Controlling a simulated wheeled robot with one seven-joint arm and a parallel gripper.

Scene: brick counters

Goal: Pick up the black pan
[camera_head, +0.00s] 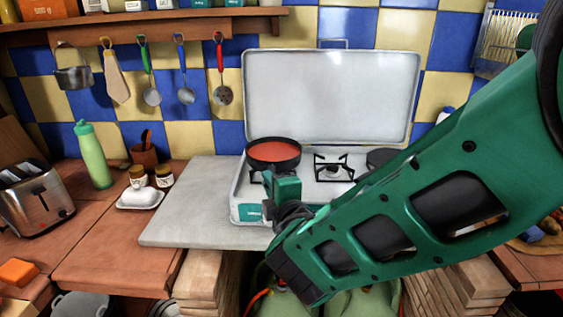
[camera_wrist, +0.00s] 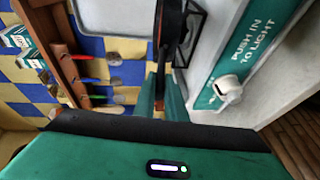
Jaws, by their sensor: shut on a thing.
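The black pan (camera_head: 274,151), reddish inside, is over the left burner of the white camping stove (camera_head: 248,206). In the wrist view the pan (camera_wrist: 172,24) shows nearly edge-on at the top middle, with its handle pointing toward me. My gripper (camera_head: 284,188) is at the near side of the pan, in front of the stove. In the wrist view my gripper (camera_wrist: 162,84) has its green fingers shut on both sides of the handle. My gripper and arm hide part of the stove front. I cannot tell whether the pan's base touches the burner.
The stove's open lid (camera_head: 330,95) stands behind the pan. A bare grate (camera_head: 334,167) is to its right. A green bottle (camera_head: 93,155), a toaster (camera_head: 35,198) and a white butter dish (camera_head: 141,198) stand left. Utensils hang on the wall. The grey slab (camera_head: 190,205) left of the stove is clear.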

